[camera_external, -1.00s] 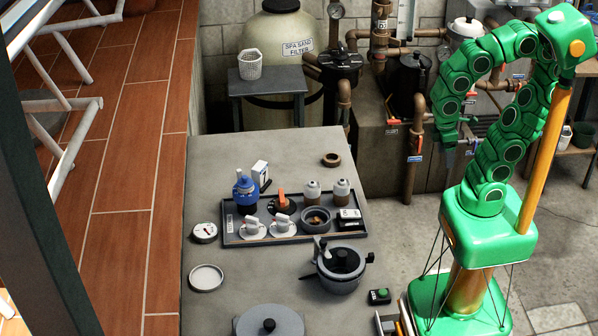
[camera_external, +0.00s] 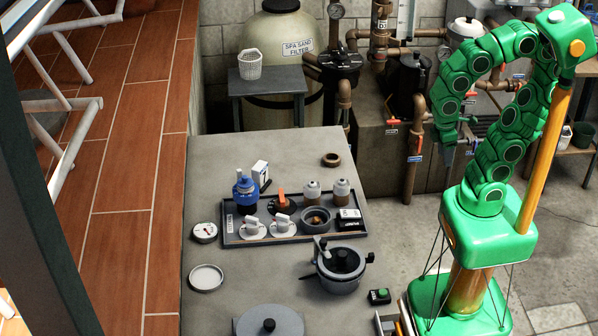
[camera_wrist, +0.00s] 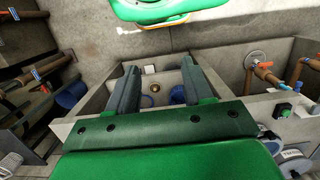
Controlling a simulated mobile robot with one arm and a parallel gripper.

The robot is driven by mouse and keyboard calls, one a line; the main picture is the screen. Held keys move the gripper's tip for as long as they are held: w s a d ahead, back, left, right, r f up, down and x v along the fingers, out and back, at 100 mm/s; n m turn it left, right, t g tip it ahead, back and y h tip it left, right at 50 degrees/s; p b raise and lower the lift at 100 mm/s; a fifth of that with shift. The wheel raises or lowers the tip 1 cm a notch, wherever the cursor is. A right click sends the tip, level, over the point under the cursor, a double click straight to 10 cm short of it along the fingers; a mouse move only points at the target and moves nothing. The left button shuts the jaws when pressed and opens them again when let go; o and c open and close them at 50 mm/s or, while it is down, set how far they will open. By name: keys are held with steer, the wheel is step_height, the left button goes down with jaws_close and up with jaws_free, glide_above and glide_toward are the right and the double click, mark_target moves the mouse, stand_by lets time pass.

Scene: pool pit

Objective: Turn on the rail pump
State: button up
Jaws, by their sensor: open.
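My gripper (camera_external: 449,152) hangs from the green arm at right, beside the pipework and apart from the bench. In the wrist view its two dark fingers (camera_wrist: 158,66) are spread with nothing between them. No label for the rail pump is readable. A small black box with a green button (camera_external: 379,295) lies at the bench's right edge. A grey tray (camera_external: 235,239) holds a blue-topped pump-like body (camera_external: 245,190) and a dark dial with an orange handle (camera_external: 282,198).
The bench (camera_external: 235,160) also carries a lidded pot (camera_external: 341,270), a gauge (camera_external: 204,232), a shallow dish (camera_external: 206,278) and a round lid (camera_external: 270,322). The far part of the bench is mostly clear.

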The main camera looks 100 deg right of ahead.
steer(key=shift+w+a, duration=0.1)
steer(key=shift+w, duration=0.3)
steer(key=shift+c, duration=1.1)
steer(key=w+n, duration=0.2)
steer(key=w, duration=0.1)
steer(key=w+a+r+n, duration=0.1)
steer(key=shift+w+y, duration=0.25)
steer(key=shift+y, duration=0.05)
jaws_close()
steer(key=w+n+t+y, duration=0.2)
steer(key=w+n, duration=1.2)
steer(key=w, duration=1.2)
steer(key=shift+f+n+y, duration=0.3)
steer(key=shift+n+y, duration=0.1)
